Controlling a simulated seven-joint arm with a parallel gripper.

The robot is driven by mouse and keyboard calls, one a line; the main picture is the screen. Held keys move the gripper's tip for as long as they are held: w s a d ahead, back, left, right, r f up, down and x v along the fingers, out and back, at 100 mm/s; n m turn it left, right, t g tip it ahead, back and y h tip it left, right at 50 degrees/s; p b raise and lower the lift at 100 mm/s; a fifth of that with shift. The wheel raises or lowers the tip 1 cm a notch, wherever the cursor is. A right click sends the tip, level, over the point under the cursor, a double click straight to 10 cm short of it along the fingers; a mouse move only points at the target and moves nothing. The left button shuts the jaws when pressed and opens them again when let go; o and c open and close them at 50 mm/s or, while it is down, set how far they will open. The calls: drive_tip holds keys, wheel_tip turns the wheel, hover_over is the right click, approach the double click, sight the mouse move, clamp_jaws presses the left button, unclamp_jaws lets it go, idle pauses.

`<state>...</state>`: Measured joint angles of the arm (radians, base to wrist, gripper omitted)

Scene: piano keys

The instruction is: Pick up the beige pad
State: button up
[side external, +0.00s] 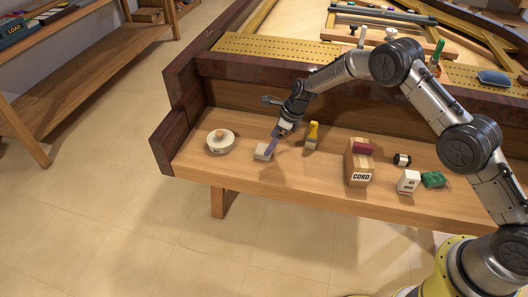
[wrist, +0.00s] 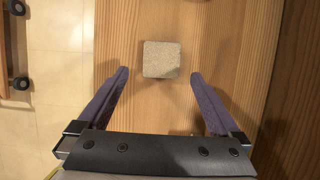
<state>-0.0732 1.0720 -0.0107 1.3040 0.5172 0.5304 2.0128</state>
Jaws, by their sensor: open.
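The beige pad (side external: 263,152) is a small squarish block lying on the wooden key-bed shelf in the side view, towards its left end. In the wrist view the pad (wrist: 162,59) sits at the upper middle, with a speckled grey-beige top. My gripper (side external: 272,145) is just above and beside the pad. In the wrist view my gripper (wrist: 159,72) is open, with one purple finger on each side and the pad beyond and between the tips. The fingers appear apart from the pad. Nothing is held.
The shelf's front edge (side external: 300,181) is close.

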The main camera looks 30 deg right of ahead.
sight(265, 149)
drive_tip(key=shift+w+x, duration=0.2)
drive_tip(key=shift+x, duration=1.95)
drive_tip(key=shift+r, duration=0.1)
drive_tip(key=c, duration=1.4)
